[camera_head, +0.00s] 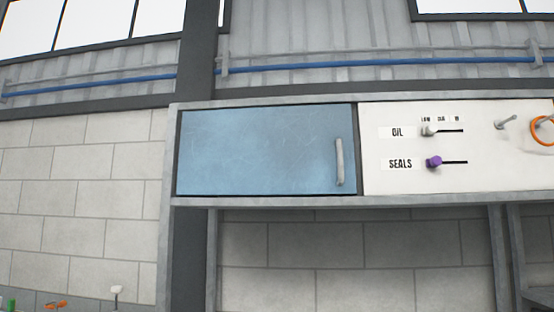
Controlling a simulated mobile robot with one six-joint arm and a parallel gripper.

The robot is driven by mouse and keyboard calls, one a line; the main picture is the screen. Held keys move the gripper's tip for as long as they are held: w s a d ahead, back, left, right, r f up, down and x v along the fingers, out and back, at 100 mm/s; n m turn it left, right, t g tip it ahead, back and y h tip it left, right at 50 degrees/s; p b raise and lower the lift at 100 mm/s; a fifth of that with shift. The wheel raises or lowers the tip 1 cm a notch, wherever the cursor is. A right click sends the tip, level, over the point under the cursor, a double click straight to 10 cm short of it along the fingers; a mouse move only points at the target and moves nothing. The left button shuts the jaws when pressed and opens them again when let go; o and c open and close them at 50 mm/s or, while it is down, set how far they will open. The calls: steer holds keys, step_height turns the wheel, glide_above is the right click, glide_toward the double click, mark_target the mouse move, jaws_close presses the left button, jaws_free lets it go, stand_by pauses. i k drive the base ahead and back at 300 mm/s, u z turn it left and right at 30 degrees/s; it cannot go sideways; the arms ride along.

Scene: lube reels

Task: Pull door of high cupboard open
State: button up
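The high cupboard (187,201) is a grey-framed box mounted in front of the block wall. Its blue door (255,150) is shut flush in the frame. A vertical grey bar handle (340,162) sits near the door's right edge. Nothing touches the handle or the door. My gripper is not in view.
Right of the door is a white panel (400,110) with an OIL slider (430,131), a purple SEALS slider (435,162), a peg (505,122) and an orange ring (543,131). Grey posts (498,258) stand below. Small items, including an orange one (57,305), show at the bottom left.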

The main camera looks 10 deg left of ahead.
mark_target(307, 150)
steer(key=z, duration=0.95)
steer(key=k, duration=0.65)
steer(key=u, duration=0.9)
steer(key=i, duration=1)
steer(key=u, duration=0.05)
